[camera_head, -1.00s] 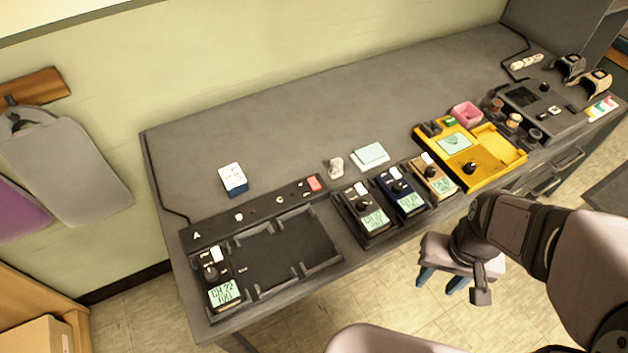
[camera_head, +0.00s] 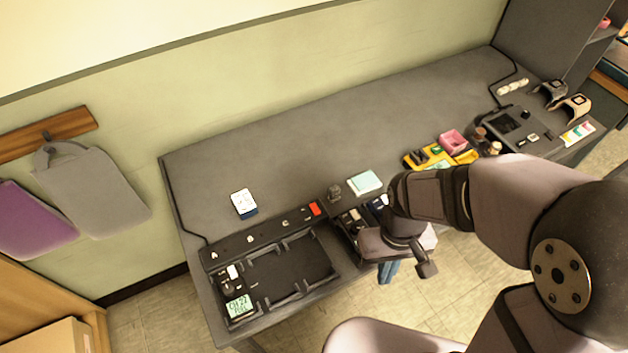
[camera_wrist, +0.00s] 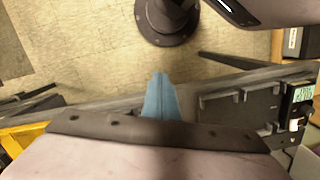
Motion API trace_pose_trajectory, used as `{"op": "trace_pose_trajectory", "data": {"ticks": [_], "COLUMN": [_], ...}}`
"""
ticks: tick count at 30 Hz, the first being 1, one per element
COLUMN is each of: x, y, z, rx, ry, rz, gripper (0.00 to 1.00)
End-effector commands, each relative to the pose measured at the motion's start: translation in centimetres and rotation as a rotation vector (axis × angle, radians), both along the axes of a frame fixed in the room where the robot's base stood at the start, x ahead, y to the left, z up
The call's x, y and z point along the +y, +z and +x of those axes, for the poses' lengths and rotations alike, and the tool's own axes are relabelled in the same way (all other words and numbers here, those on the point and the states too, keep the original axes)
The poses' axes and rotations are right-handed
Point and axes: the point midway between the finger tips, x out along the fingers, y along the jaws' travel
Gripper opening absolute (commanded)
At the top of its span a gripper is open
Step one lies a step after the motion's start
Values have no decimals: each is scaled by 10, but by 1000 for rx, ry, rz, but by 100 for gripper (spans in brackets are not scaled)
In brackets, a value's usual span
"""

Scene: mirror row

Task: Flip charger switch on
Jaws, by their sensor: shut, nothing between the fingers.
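The charger (camera_head: 265,262) is a long black tray on the left of the desk, with a dark strip along its back. A red switch (camera_head: 315,208) sits at the right end of that strip; I cannot tell its position. One radio (camera_head: 235,295) with a lit display stands in the charger's left slot; the other slots look empty. My gripper (camera_head: 388,272) has blue fingers, shut and empty, by the desk's front edge, right of the charger. In the wrist view the fingers (camera_wrist: 160,95) are together, and the charger (camera_wrist: 238,112) is to their right.
Other radios (camera_head: 352,222) right of the charger are partly hidden by my arm. A pale green pad (camera_head: 364,182) lies behind them. A yellow case (camera_head: 415,160) and pink box (camera_head: 453,141) stand farther right. The desk's back middle (camera_head: 300,145) is clear.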

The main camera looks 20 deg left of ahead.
Motion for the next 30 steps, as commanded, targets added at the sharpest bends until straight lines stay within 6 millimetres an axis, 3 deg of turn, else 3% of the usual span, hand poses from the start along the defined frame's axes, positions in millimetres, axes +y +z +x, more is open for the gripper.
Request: {"op": "trace_pose_trajectory", "data": {"ticks": [1, 7, 10, 15, 22, 30], "x": [15, 82, 120, 158, 183, 181], "y": [23, 67, 83, 100, 131, 131], "z": [5, 32, 53, 95, 125, 122], "rx": [-2, -38, -76, -152, -224, -211], "ry": [45, 200, 257, 279, 307, 344], "rz": [1, 26, 55, 108, 157, 149], "gripper": [0, 0, 0, 0, 0, 0]}}
